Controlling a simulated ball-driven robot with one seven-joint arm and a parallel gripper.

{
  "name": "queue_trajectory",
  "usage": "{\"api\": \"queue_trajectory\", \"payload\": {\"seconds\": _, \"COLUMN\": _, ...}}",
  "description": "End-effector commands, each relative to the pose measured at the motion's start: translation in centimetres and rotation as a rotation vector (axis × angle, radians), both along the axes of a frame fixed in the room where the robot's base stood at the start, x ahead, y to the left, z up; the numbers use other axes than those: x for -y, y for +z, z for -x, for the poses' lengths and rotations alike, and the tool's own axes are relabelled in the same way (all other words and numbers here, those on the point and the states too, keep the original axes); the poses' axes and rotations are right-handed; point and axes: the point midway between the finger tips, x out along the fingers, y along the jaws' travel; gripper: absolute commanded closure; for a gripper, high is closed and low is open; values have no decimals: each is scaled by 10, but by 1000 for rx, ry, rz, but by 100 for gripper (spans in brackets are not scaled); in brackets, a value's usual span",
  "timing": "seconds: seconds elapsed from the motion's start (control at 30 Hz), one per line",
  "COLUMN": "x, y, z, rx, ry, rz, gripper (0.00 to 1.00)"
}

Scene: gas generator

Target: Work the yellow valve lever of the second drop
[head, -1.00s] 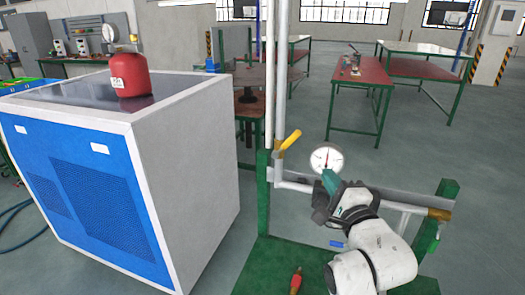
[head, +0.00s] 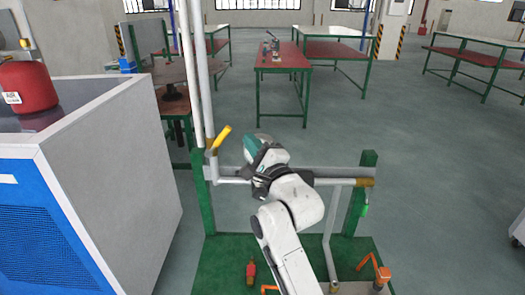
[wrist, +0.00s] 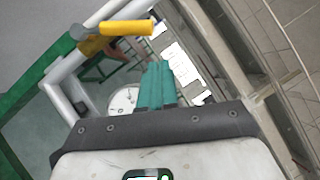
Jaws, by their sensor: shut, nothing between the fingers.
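The yellow valve lever (head: 221,138) slants up and to the right from its valve on the left vertical pipe of the green stand. In the wrist view the yellow lever (wrist: 125,28) crosses the upper left, with its yellow valve body beside it. My gripper (head: 253,145) is just right of the lever in the head view, apart from it. The teal fingers (wrist: 157,70) are closed together and empty, pointing below and right of the lever's end in the wrist view. A round white gauge (wrist: 122,98) shows left of the fingers; in the head view my gripper mostly hides it.
A blue and grey cabinet (head: 120,160) stands close on the left, with a red tank (head: 30,86) on top. Open floor lies to the right.

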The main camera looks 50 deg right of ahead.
Motion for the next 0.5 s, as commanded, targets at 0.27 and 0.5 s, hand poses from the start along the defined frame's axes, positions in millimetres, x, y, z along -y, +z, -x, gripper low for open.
{"api": "queue_trajectory", "payload": {"seconds": 0.27, "x": -13, "y": 12, "z": -23, "rx": -2, "ry": 3, "rz": 0, "gripper": 100}}
{"api": "queue_trajectory", "payload": {"seconds": 0.5, "x": -14, "y": 12, "z": -25, "rx": -1, "ry": 3, "rz": 0, "gripper": 100}}
